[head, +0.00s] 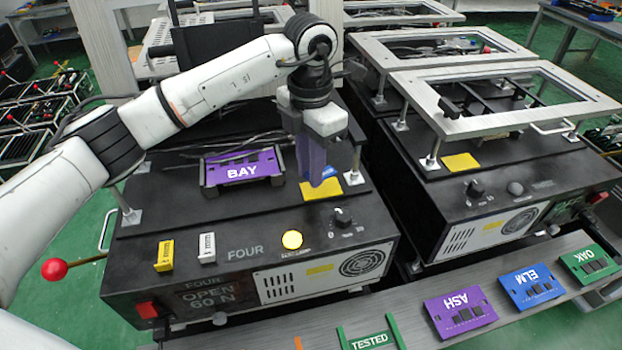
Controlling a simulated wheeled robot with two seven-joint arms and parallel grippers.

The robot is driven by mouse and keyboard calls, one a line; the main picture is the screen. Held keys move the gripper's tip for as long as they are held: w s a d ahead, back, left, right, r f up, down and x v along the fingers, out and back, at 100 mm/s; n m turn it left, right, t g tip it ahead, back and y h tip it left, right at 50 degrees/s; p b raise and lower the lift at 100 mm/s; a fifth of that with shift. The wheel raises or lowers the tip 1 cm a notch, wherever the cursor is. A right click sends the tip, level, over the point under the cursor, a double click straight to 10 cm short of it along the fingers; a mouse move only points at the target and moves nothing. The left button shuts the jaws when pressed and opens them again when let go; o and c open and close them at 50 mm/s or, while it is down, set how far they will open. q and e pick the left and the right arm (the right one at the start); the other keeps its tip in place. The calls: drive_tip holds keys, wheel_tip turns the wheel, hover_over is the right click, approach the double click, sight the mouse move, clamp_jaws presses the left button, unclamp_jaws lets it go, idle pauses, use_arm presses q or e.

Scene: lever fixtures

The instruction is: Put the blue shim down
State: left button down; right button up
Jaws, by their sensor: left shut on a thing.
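My left gripper (322,168) points down over the front of the box marked FOUR (245,250). It is shut on the blue shim (331,172), of which only a small blue part shows low between the fingers. The fingers hide the rest. The shim is just above or on a yellow patch (320,189) on the box top; I cannot tell whether it touches. A yellow shim (165,255) and a white shim (207,248) stand near the front left edge of the same box. My right gripper is not in view.
A purple BAY plate (242,169) sits in a holder left of the gripper. A red-ball lever (55,269) sticks out at left. The front rail holds ASH (461,312), ELM (532,287) and OAK (590,263) plates.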

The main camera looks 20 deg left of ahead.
use_arm(q)
drive_tip(key=shift+f, duration=1.65)
drive_tip(key=shift+f, duration=0.2)
drive_tip(key=c, duration=1.6)
unclamp_jaws()
drive_tip(key=shift+r, duration=0.1)
wheel_tip(320, 180, up, 12)
drive_tip(key=shift+r, duration=0.15)
